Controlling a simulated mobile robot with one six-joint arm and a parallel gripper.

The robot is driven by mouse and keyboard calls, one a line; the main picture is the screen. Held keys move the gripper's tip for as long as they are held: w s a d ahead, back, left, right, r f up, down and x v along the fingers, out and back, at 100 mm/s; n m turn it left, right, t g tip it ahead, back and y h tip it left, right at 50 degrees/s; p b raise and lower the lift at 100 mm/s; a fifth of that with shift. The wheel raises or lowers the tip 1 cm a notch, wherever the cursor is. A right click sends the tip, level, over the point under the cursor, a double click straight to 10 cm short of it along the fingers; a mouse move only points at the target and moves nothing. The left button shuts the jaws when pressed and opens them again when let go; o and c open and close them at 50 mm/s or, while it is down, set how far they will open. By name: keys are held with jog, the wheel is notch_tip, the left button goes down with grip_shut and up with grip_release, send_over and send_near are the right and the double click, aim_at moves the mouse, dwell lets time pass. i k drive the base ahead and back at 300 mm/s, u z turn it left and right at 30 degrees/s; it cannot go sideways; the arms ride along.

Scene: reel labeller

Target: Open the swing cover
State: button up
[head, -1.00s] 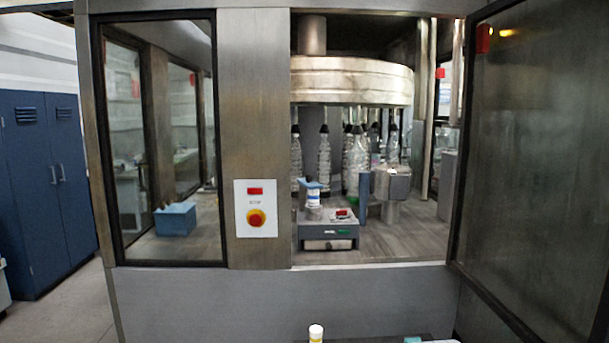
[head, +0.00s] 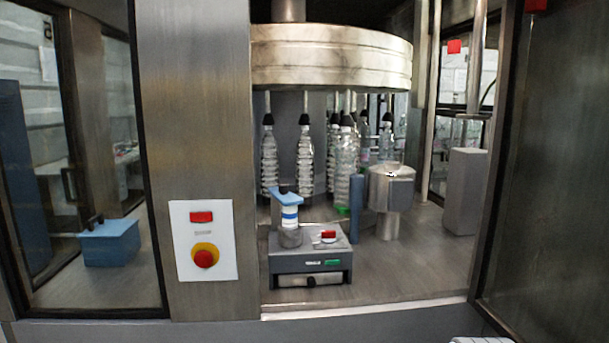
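A small grey unit (head: 310,263) stands on the machine's floor in the head view, with a red button and a green button. On its left side, a white and blue cylinder (head: 290,214) stands upright in a grey cup. A blue flat piece (head: 284,198) with a dark knob lies over the cylinder's top; it looks like the swing cover, and it appears closed over the cylinder, but the picture is too small to be sure. My gripper is not in view.
A framed door (head: 555,170) stands swung open at the right, leaving the front opening clear. A steel post with a red stop button (head: 205,257) borders it on the left. Behind are hanging bottles (head: 305,160), a round drum (head: 330,55) and a metal-headed post (head: 390,190).

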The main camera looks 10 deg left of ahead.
aim_at(280, 193)
jog(key=u, duration=0.2)
jog(key=i, duration=0.8)
jog(key=u, duration=0.5)
jog(key=k, duration=0.95)
jog(key=u, duration=0.15)
jog(key=i, duration=0.95)
jog(key=z, duration=0.05)
